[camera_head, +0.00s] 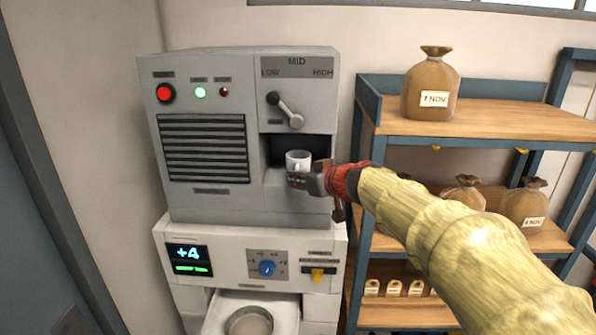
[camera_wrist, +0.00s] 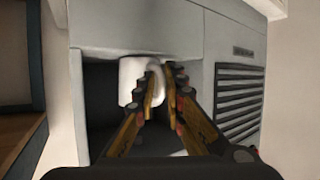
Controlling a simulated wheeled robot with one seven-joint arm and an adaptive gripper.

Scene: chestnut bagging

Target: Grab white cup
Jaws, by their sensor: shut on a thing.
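The white cup (camera_head: 298,160) stands upright at the opening of the recess in the grey machine. My gripper (camera_head: 298,180) reaches in from the right and is at the cup's lower front and right side. In the wrist view, the white cup (camera_wrist: 132,80) shows beyond the fingers, mostly to their left. The fingers of my gripper (camera_wrist: 162,85) are close together, with a part of the cup between their tips. They are shut on the cup, seemingly at its handle side. The fingers hide part of the cup.
The grey machine (camera_head: 205,205) has a lever (camera_head: 285,110) above the recess. Below is a white unit with a display (camera_head: 189,259) and a bowl (camera_head: 248,322). At the right, a shelf (camera_head: 490,120) holds several brown sacks, one on top (camera_head: 430,85). The recess walls are close around the cup.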

